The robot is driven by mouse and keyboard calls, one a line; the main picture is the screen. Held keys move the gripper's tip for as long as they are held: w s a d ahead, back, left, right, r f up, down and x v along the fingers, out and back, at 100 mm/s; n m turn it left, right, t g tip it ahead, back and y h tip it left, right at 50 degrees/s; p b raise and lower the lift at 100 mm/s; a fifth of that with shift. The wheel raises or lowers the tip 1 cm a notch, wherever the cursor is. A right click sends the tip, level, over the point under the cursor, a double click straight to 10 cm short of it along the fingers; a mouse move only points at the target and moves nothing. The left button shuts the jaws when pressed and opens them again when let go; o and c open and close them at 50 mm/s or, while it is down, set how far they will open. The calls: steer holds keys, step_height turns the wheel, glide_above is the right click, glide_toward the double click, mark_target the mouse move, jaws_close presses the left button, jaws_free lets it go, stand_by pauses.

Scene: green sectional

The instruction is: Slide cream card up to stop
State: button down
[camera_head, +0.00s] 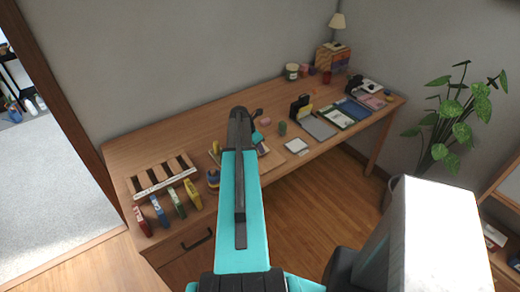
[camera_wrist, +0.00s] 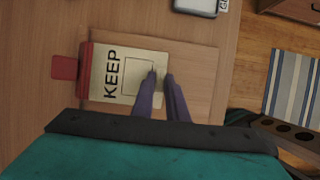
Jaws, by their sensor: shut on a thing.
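The cream card (camera_wrist: 122,76), printed KEEP with a square outline, lies flat on a wooden board (camera_wrist: 195,62) in the wrist view. A red stop bar (camera_wrist: 84,70) runs along the card's left edge, with a red tab (camera_wrist: 65,67) beyond it. The card's edge appears to be against the bar; I cannot see a clear gap. My gripper (camera_wrist: 161,76) is over the card's right part, its purple fingers close together and shut on the card. The fingers hide some of that end. In the head view my arm hides most of the card and board.
A pale square item (camera_head: 297,146) lies right of the board. A slotted rack (camera_head: 160,178) and several coloured pieces are at the desk's left. The desk's front edge is close by.

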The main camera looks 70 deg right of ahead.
steer(key=c, duration=1.7)
jaws_free()
steer(key=shift+o, duration=0.2)
steer(key=b+v, duration=0.3)
steer(key=v, duration=1)
steer(key=shift+a+r+b, duration=0.15)
steer(key=shift+r+b, duration=0.2)
steer(key=shift+b, duration=0.05)
